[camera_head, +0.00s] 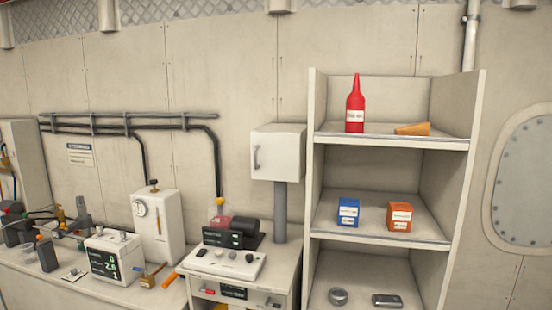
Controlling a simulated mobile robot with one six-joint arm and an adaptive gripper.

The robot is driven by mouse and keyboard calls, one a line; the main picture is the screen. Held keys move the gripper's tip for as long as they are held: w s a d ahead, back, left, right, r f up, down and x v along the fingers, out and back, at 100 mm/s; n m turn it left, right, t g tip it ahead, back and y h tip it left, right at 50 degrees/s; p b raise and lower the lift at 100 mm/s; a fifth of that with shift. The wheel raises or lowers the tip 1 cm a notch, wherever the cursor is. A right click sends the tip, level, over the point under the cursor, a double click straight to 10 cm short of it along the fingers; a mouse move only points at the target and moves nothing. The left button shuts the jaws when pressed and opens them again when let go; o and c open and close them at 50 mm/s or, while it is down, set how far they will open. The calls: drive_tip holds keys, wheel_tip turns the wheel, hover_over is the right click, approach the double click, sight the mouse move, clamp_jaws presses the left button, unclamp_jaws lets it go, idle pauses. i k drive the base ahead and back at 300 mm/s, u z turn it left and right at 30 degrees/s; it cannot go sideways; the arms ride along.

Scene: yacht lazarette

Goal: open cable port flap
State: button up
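A white box (278,152) with a small grey handle (257,158) on its front is at the middle of the head view, above a grey post and left of the shelf unit. Its front looks closed. I cannot tell for sure that this front is the cable port flap; no label on it can be read. My gripper is not in view.
An open shelf unit (316,180) stands right of the box, holding a red bottle (355,107), a blue box (348,212) and an orange box (399,217). Left, a bench (70,287) carries instruments, including a white gauge unit (157,225). Black cables (130,115) run along the wall.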

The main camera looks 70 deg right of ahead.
sight(275, 156)
drive_tip(key=z, duration=2.4)
